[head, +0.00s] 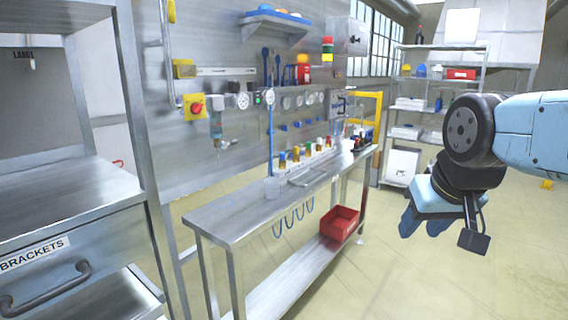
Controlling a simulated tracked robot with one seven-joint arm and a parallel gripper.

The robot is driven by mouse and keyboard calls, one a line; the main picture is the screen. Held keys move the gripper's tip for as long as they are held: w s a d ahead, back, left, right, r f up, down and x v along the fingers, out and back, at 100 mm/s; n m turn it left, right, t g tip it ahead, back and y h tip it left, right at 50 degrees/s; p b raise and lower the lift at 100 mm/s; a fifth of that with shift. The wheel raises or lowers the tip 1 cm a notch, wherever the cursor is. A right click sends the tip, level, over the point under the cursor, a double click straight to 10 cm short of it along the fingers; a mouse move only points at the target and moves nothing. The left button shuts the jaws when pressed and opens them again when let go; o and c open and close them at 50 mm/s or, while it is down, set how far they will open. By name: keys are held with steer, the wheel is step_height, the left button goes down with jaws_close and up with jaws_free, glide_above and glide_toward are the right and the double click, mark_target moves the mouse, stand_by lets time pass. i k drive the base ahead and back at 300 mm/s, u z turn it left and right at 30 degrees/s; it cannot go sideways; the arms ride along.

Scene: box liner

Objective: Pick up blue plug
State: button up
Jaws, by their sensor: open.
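No single blue plug can be made out for certain. Small blue pieces (297,125) sit on the grey wall panel above the bench, too small to identify. A row of small items with coloured parts stands along the back of the metal bench (230,217); one at its near end has a blue part (283,161). My gripper (440,230) hangs at the right, pointing down, open and with nothing visible in it. It is in front of the shelves and floor, well apart from the bench and panel.
A red bin (339,223) sits on the bench's lower shelf. A drawer cabinet (75,260) labelled BRACKETS stands at the near left. Metal shelves (440,47) stand at the back right. Floor (430,285) right of the bench is clear.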

mark_target(282, 156)
steer(key=z, duration=0.15)
steer(key=i, duration=1.75)
steer(key=u, duration=0.55)
steer(key=k, duration=0.85)
steer(key=u, duration=0.25)
steer(key=i, duration=0.85)
steer(key=z, duration=0.1)
